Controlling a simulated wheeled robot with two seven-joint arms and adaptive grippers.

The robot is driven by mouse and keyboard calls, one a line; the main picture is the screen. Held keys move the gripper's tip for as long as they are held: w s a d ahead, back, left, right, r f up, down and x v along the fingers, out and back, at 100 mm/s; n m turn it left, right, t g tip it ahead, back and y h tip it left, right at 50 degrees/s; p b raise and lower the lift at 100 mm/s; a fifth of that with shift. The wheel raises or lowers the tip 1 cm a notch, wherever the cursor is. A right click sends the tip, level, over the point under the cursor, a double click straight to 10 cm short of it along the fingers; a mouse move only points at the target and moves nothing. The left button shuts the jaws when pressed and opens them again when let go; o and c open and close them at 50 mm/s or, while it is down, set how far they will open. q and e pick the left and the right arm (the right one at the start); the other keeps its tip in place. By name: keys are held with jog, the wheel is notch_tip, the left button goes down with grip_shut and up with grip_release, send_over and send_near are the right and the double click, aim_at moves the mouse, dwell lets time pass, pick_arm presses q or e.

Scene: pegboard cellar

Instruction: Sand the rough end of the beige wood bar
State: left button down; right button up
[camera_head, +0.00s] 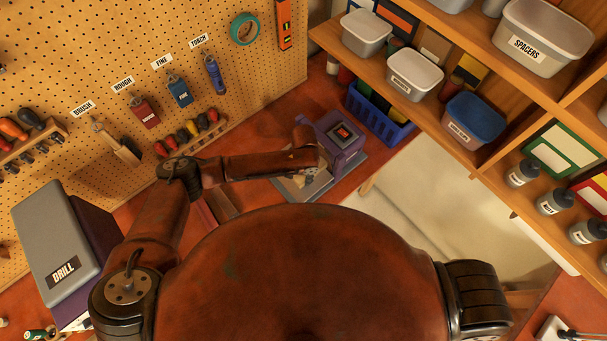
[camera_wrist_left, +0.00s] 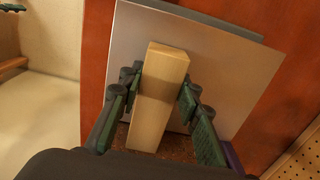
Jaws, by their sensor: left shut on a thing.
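The beige wood bar (camera_wrist_left: 160,95) stands out between the fingers of my left gripper (camera_wrist_left: 160,92) in the left wrist view. The gripper is shut on it, with a dark green finger pad on each side. The bar lies over a flat grey metal plate (camera_wrist_left: 225,62). In the head view my left arm reaches right to a purple machine (camera_head: 345,150) with a red-labelled switch box, on a grey base. The gripper is mostly hidden there behind my arm. I cannot tell which bar end is rough or whether the bar touches the machine. My right gripper is not in view.
A blue basket (camera_head: 378,118) stands just behind the purple machine. A wooden shelf with tubs and bottles (camera_head: 522,172) is on the right. A pegboard (camera_head: 90,45) with tools rises at left, and a grey drill case (camera_head: 55,235) stands below it.

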pick_arm(q)
jog(key=shift+w+d+r, duration=0.15)
jog(key=shift+w+r, duration=0.1)
jog(key=shift+w, duration=0.05)
jog(key=shift+w+a, duration=0.3)
jog(key=shift+a, duration=0.05)
dwell(0.6)
jog(key=shift+s+a+f, duration=0.1)
jog(key=shift+s+a, duration=0.55)
jog(key=shift+a, duration=0.25)
jog(key=shift+s+a+f, duration=0.1)
jog(key=shift+s+a, duration=0.55)
jog(key=shift+a, duration=0.2)
notch_tip(320, 180, up, 9)
dwell(0.5)
